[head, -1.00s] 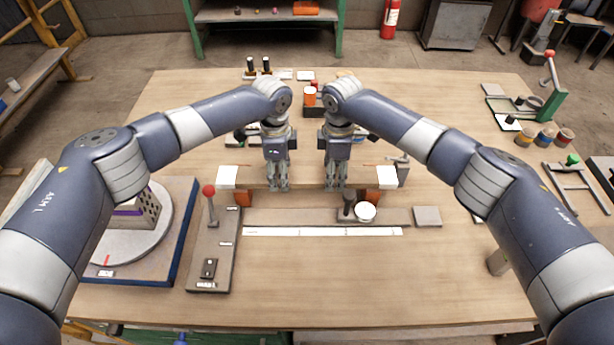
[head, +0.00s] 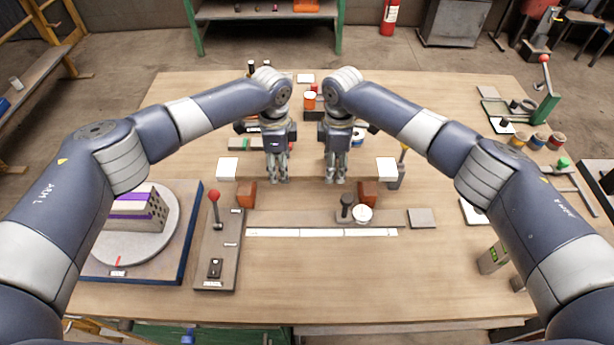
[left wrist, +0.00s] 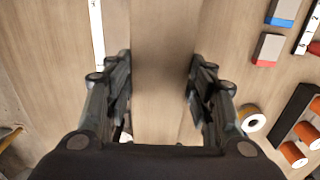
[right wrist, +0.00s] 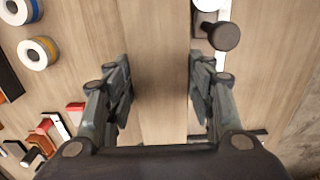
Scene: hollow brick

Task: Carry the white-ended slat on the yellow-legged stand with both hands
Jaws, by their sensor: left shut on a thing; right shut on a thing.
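The white-ended slat is wood-coloured and runs left to right in the head view, with its left white end (head: 228,168) and right white end (head: 386,168) showing. My left gripper (head: 278,180) and right gripper (head: 335,180) are shut on its middle part, side by side. The slat passes between the fingers in the left wrist view (left wrist: 162,60) and the right wrist view (right wrist: 160,60). Two orange-brown blocks (head: 247,194) (head: 368,192) stand nearer than the slat, which appears clear of them. I cannot make out yellow legs on them.
A red-knobbed lever (head: 214,196) stands on a grey plate at front left, beside a turntable (head: 170,235) bearing a hollow brick. The front middle of the table is clear.

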